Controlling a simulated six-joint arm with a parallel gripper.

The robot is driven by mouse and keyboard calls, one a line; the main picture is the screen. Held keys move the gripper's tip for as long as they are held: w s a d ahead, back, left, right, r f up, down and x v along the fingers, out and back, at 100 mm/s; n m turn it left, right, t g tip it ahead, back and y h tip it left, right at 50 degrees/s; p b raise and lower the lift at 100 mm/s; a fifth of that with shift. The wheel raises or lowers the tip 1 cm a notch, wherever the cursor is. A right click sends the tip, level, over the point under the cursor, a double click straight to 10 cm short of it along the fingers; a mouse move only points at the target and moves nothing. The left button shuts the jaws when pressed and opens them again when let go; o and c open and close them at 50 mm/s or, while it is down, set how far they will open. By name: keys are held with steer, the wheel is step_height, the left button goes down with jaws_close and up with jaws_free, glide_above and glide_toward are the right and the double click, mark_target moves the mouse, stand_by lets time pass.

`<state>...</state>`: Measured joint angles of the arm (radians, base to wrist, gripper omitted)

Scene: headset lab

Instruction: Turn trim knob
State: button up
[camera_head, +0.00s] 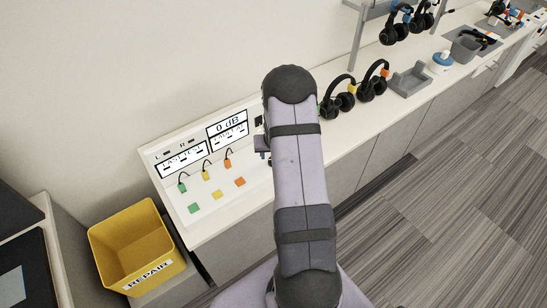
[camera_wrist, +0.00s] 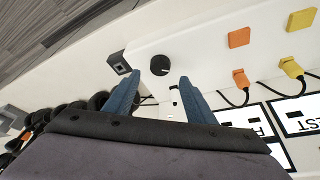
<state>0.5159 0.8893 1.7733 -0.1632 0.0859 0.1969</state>
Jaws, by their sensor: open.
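The trim knob (camera_wrist: 160,65) is a round black dial with a white pointer mark, set on a white panel (camera_wrist: 205,50) in the wrist view. The pointer slants toward the lower right of the picture. My gripper (camera_wrist: 159,76) is open, with one blue finger to each side of the knob's place in the picture. Nothing is between the fingers, and I cannot tell how far their tips are from the panel. In the head view my arm hides the knob and most of the gripper. A display (camera_head: 228,129) there reads 0 dB.
Colored plugs on short cables, such as the orange plug (camera_head: 228,164), stand on the panel left of my arm. Black headphones (camera_head: 338,98) and a grey tray (camera_head: 409,80) are to the right. A yellow repair bin (camera_head: 123,235) stands at lower left.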

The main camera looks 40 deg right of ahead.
steer(key=shift+v, duration=0.75)
steer(key=s+a+g+y, duration=0.1)
steer(key=s+a+g, duration=0.1)
steer(key=s+a, duration=0.35)
steer(key=s+a+f+n+g+y, duration=0.1)
steer(key=s+a+g, duration=0.15)
steer(key=s, duration=0.55)
steer(key=s+a+g+y, duration=0.2)
steer(key=s+a+g, duration=0.15)
steer(key=s, duration=0.35)
steer(key=s+a+r+n+b, duration=0.2)
steer(key=s+a+r, duration=0.4)
steer(key=a+r, duration=0.15)
steer(key=w+a+r+n+t+h+b, duration=0.1)
steer(key=w+a+r+n+t+b, duration=0.1)
steer(key=a, duration=0.4)
step_height(320, 180, up, 2)
steer(key=shift+w+a+r+n+t+h, duration=0.2)
steer(key=shift+w+a+n+t+h, duration=0.1)
steer(key=shift+w+n+t, duration=0.55)
steer(key=shift+w, duration=0.15)
